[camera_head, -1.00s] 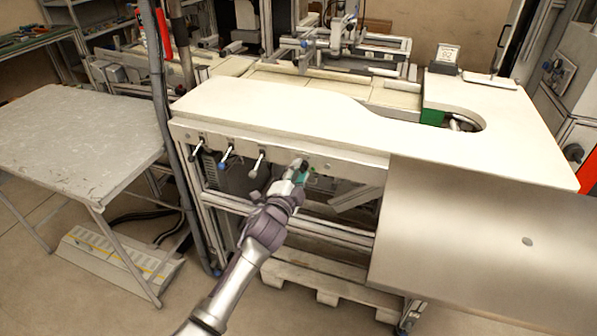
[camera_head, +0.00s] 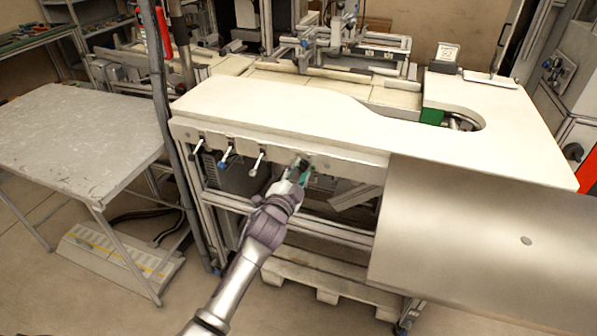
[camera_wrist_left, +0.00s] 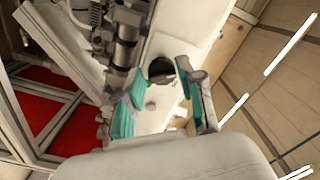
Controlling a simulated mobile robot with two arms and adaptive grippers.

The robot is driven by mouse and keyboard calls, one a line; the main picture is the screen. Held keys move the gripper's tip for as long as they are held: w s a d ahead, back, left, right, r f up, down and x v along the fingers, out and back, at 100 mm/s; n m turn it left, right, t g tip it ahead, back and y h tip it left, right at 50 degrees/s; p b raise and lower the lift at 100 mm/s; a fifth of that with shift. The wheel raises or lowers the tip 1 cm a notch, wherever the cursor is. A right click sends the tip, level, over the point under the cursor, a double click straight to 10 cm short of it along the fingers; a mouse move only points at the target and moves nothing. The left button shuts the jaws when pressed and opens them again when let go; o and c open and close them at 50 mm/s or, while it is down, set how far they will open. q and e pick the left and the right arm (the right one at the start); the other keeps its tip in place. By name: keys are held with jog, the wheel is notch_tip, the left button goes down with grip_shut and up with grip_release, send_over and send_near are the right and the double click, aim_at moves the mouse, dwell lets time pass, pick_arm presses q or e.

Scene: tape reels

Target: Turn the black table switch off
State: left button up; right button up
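The black switch (camera_head: 302,162) sits on the front edge panel of the white table (camera_head: 280,110) in the head view. In the left wrist view the black knob (camera_wrist_left: 161,70) shows against the pale panel. My left gripper (camera_head: 297,174) reaches up to the switch from below. Its two teal-padded fingers (camera_wrist_left: 160,78) are apart, one on each side of the knob in the wrist view. I cannot tell whether either finger touches it. My right gripper is not in view.
Several handles, one of them a blue-tipped lever (camera_head: 226,156), stick out from the panel left of the switch. A metal sheet (camera_head: 470,240) covers the table front at right. A grey side table (camera_head: 75,135) stands at left. A wooden pallet (camera_head: 320,277) lies below.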

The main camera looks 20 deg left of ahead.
pick_arm(q)
jog(key=shift+o, duration=1.2)
jog(key=shift+s, duration=0.1)
jog(key=s, duration=1.2)
jog(key=shift+a, duration=0.2)
jog(key=shift+w, duration=0.1)
